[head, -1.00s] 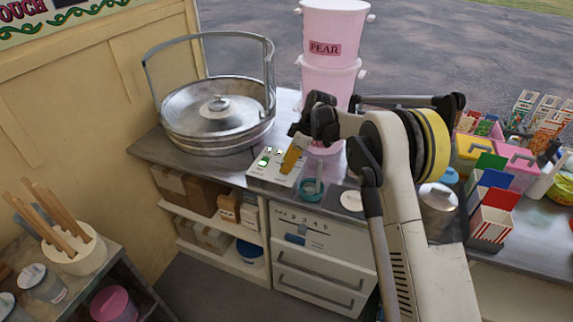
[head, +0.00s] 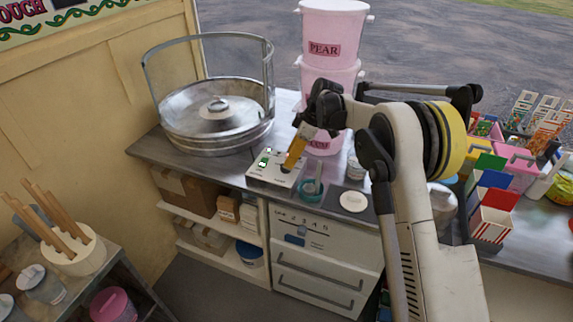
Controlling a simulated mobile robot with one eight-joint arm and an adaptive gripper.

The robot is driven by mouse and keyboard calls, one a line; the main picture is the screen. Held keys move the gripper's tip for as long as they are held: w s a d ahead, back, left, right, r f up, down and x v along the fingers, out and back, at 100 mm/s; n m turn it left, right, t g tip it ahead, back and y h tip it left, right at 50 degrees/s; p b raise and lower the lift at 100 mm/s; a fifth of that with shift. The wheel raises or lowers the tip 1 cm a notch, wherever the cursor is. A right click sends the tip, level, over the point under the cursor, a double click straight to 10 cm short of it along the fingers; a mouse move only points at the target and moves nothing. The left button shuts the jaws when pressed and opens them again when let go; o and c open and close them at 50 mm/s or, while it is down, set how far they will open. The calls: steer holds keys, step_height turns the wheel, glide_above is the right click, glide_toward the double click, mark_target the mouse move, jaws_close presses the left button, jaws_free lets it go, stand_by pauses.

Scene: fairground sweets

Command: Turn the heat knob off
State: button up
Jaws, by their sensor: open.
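A white control box (head: 262,176) with small green lit parts on its top sits on the counter, right of the metal pan. My gripper (head: 289,163) reaches down over the right side of this box, with an orange-yellow finger visible and its jaws open. A dark, small knob-like part (head: 285,169) shows at the fingertip; I cannot tell whether the finger touches it. A white drawer unit below has a dial panel (head: 330,238) marked with OFF and numbers, and a blue part (head: 301,230) on it. I cannot tell which part is the heat knob.
A round metal pan (head: 190,130) with a tall frame stands to the left. Pink PEAR tubs (head: 340,30) are stacked behind my gripper.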

steer(key=v, duration=0.8)
steer(key=s+d+r+m+t+h, duration=0.1)
steer(key=s+d+r+m+t, duration=0.1)
steer(key=s+d+r+m, duration=0.35)
steer(key=s+d+r+m+t+h, duration=0.1)
steer(key=s+d+r+m, duration=0.15)
steer(key=s+r, duration=0.65)
steer(key=s+d+f+m+t+h, duration=0.1)
steer(key=s+d+f+m, duration=0.1)
steer(key=s, duration=0.6)
steer(key=s+d+f+m+t, duration=0.1)
steer(key=s+d+f+m, duration=0.2)
steer(key=s, duration=0.5)
steer(key=s+d+f+m+t+h, duration=0.1)
steer(key=s+d+f+m+t, duration=0.1)
steer(key=s, duration=0.6)
steer(key=shift+s+d+f+m+h, duration=0.3)
steer(key=shift+d+m, duration=0.4)
steer(key=shift+d, duration=0.25)
